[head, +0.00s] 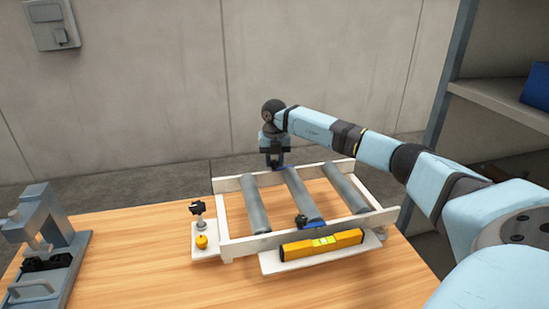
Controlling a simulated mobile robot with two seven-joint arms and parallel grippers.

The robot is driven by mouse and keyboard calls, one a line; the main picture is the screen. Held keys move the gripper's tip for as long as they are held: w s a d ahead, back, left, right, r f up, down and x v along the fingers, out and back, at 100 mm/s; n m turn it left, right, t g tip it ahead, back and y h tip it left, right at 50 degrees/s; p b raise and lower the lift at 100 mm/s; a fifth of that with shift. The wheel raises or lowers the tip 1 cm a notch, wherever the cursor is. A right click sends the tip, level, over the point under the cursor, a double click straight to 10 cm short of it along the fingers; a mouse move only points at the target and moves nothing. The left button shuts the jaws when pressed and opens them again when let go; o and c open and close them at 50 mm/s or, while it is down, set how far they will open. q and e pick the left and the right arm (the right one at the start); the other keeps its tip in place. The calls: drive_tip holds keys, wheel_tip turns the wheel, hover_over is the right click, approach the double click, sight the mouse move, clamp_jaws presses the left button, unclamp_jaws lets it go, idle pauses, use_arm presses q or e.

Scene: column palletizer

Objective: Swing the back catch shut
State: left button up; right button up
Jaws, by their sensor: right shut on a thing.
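A white frame (222,214) with grey rollers stands on the wooden table. My right gripper (276,166) reaches over to the frame's back rail and points down. It is shut on the back catch (282,168), of which only a little blue shows at the rail beside the fingers. The gripper hides most of this catch, so its angle cannot be told. A second catch (314,224), blue with a black knob, sits at the front rail by the middle roller. My left gripper is out of view.
A yellow spirit level (322,244) lies on a white ledge along the frame's front. A small white plate with a black-topped post and a yellow knob (201,242) stands at its left. A grey press-like fixture (45,235) is at the table's left. Shelving (490,98) stands right.

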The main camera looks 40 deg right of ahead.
sight(275, 161)
drive_tip(key=shift+r, duration=0.1)
idle(0.4)
drive_tip(key=o, duration=0.9)
drive_tip(key=shift+o, duration=0.2)
wheel_tip(275, 161, up, 14)
drive_tip(key=shift+b, duration=0.4)
drive_tip(key=shift+f, duration=0.2)
